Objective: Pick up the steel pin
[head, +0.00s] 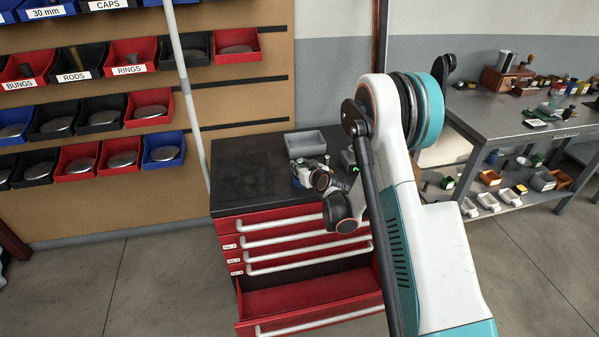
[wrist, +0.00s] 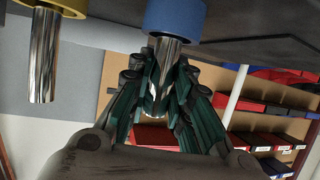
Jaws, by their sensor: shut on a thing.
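A shiny steel pin (wrist: 166,54) shows in the wrist view between the green-padded fingers of my gripper (wrist: 160,88). The gripper is shut on it. One end of the pin meets a blue cylinder (wrist: 175,16); I cannot tell whether the two are joined. A second shiny steel shaft (wrist: 43,72) with a yellow cylinder (wrist: 62,6) stands apart at the left of that view. In the head view my gripper (head: 312,180) is low over the dark cabinet top (head: 245,178), and the pin is too small or hidden to make out there.
A grey tray (head: 305,144) stands just behind my gripper on the cabinet. The red cabinet's bottom drawer (head: 310,300) is pulled out. A bin rack (head: 110,120) is at left. A grey workbench (head: 520,130) with small items is at right.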

